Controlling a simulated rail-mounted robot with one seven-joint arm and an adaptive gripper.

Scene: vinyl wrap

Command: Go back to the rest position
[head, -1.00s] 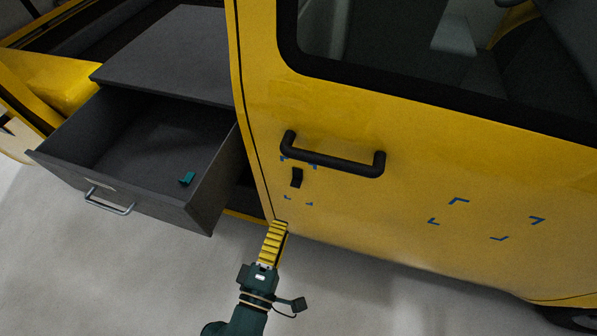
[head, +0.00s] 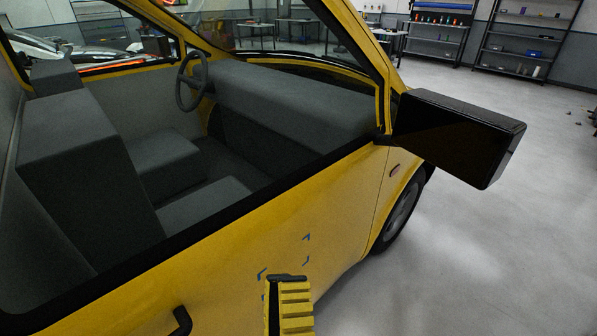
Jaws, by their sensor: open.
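My gripper (head: 289,302) shows at the bottom of the head view, as ridged yellow fingers with a dark tip. It is open, and I see nothing held in it. It stands in front of the yellow car door (head: 225,270), close to the blue corner marks (head: 305,258) in the picture. I cannot tell the gap between gripper and door. The rest of my arm is out of view below the frame.
A black door handle (head: 181,320) is at the bottom left. A large black side mirror (head: 465,135) juts out at the right. Shelves (head: 525,45) stand far behind.

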